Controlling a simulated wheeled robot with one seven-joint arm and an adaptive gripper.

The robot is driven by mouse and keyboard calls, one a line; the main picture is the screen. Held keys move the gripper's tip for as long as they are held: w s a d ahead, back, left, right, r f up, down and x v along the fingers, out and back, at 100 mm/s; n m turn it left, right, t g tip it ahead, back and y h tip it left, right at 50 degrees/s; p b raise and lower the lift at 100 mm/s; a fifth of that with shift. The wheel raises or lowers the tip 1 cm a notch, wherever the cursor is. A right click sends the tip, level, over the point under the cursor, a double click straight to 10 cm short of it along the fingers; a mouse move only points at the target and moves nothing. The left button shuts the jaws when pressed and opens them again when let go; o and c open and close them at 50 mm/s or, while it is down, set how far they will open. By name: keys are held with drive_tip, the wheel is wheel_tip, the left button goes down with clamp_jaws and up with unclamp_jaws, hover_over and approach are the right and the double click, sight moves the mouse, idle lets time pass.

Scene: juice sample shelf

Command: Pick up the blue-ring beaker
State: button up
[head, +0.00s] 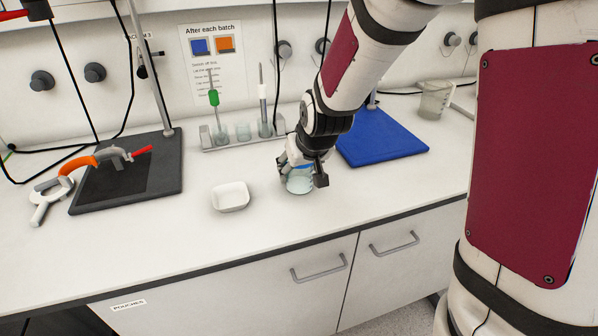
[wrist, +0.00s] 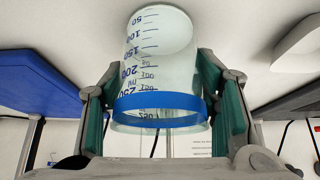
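The blue-ring beaker (head: 299,184) is a clear glass beaker with a blue band and blue volume marks. In the head view it is at the counter's middle, right of the white dish; I cannot tell if it touches the counter. In the wrist view the beaker (wrist: 160,65) fills the space between the fingers, its blue ring near the camera. My gripper (head: 303,172) is around it from above, one finger on each side. In the wrist view the green pads of my gripper (wrist: 160,110) lie against its sides, so it looks shut on the beaker. The arm hides part of it.
A white dish (head: 231,197) stands left of the beaker. Behind are a rack (head: 215,143) with glassware and a blue mat (head: 385,142). A dark board (head: 122,192) with a clamp lies at left, another beaker (head: 434,100) at back right. The front counter strip is clear.

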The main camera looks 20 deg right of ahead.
drive_tip(key=c, duration=0.5)
drive_tip(key=shift+r, duration=0.2)
drive_tip(key=shift+c, duration=0.2)
drive_tip(key=shift+r, duration=1.65)
drive_tip(key=s+b, duration=0.1)
drive_tip(key=s, duration=0.9)
drive_tip(key=shift+s+d+r, duration=0.3)
drive_tip(key=shift+s+r, duration=0.05)
drive_tip(key=shift+r, duration=0.05)
drive_tip(key=b, duration=0.3)
drive_tip(key=shift+s, duration=0.35)
